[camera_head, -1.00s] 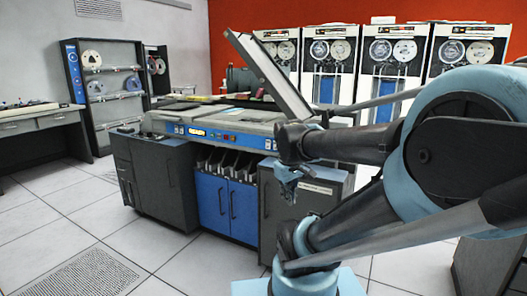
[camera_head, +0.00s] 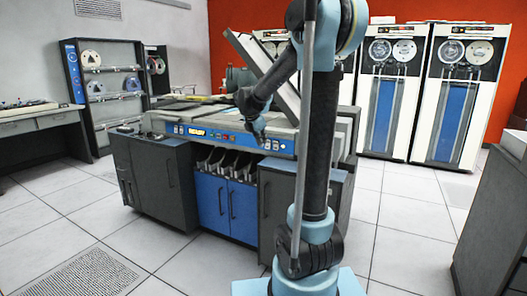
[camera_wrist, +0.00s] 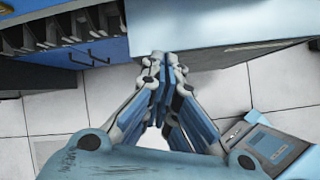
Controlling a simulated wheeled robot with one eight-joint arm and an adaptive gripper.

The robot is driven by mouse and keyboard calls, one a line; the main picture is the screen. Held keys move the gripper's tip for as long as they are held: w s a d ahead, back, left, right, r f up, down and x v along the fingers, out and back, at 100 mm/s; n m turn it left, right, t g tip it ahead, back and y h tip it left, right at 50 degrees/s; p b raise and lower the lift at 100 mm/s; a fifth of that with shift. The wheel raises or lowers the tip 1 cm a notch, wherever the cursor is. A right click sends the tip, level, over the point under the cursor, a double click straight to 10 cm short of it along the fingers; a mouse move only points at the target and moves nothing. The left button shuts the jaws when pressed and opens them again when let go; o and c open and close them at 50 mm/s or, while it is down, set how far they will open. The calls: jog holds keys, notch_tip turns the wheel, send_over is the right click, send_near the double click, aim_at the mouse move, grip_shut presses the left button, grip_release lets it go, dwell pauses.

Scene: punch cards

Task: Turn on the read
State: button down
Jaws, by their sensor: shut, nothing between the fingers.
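The card machine has a blue control panel (camera_head: 238,140) along its front edge, with a lit yellow display (camera_head: 197,132), small red and green buttons, and pale switches near its ends. The labels are too small to read, so I cannot tell which control is the read. My gripper (camera_head: 259,137) is in front of the right part of the panel, pointing down. It covers some of the panel; I cannot tell whether it touches it. In the wrist view my gripper (camera_wrist: 162,62) is shut and empty, its fingertips together close to the machine's grey lower front (camera_wrist: 195,60).
Blue cabinet doors (camera_head: 226,203) and several dark card slots are below the panel. A tilted lid (camera_head: 262,62) rises behind my arm. Tape cabinets (camera_head: 452,95) stand at the back right, and a grey cabinet (camera_head: 497,225) at the right edge. Tiled floor lies open in front.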

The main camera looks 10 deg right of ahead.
aim_at(268, 144)
jog(key=w+a+n, duration=0.2)
jog(key=w+n, duration=0.2)
jog(key=w, duration=0.3)
jog(key=shift+w+a+f+t, duration=0.3)
jog(key=shift+a+f+t, duration=0.05)
jog(key=shift+a+t, duration=0.05)
jog(key=shift+f, duration=0.1)
jog(key=x, duration=0.4)
jog(key=w+d+r+x, duration=0.1)
jog(key=x, duration=0.7)
jog(key=shift+w+d+r, duration=0.2)
jog(key=shift+d, duration=0.05)
jog(key=shift+w+d, duration=0.25)
jog(key=shift+w, duration=0.1)
